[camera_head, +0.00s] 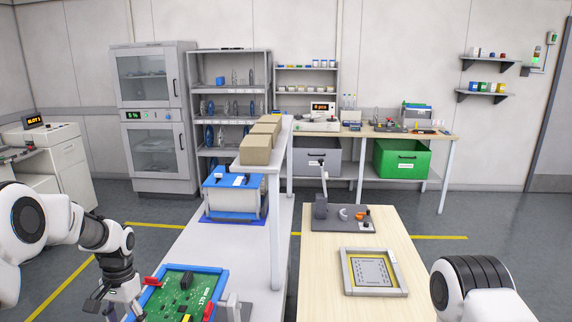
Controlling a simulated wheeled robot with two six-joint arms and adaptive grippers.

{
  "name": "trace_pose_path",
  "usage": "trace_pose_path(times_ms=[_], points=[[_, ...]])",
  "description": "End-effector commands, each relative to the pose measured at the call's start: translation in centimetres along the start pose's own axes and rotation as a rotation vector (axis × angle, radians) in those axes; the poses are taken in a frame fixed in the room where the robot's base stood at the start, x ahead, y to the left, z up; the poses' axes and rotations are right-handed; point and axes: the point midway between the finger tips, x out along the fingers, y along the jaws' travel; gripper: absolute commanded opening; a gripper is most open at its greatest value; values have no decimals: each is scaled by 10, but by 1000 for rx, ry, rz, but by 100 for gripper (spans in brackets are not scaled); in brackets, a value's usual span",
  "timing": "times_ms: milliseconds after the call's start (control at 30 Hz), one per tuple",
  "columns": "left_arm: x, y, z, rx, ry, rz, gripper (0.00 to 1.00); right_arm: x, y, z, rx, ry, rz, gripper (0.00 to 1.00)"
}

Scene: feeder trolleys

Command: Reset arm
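My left arm comes in from the left and bends down. My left gripper (114,299) is at the bottom edge, beside the left side of a green circuit board (182,291) in a blue frame (222,279) with red clips. The gripper's fingertips are partly cut off, so I cannot tell whether it is open or shut. I see nothing held in it. My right arm shows only as a white and black link at the bottom right; its gripper is out of view.
A grey bench (232,247) holds a blue-and-white box (233,193), with brown cartons (255,150) on a shelf above. A wooden table (318,276) carries a grey-framed plate (373,272) and a dark tool base (343,220). Floor is clear at the right (490,222).

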Motion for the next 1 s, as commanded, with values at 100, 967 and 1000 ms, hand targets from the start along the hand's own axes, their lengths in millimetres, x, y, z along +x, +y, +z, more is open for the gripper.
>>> trace_pose_path(times_ms=[100, 967, 1000], points=[[45, 17, 19, 22, -87, 13, 67, 6, 0, 0, 0, -1, 0, 40], [297, 158, 265, -168, 181, 13, 67, 32, 0, 0, 0, -1, 0, 40], [296, 158, 262, -172, 195, 12, 67, 32, 0, 0, 0, -1, 0, 40]])
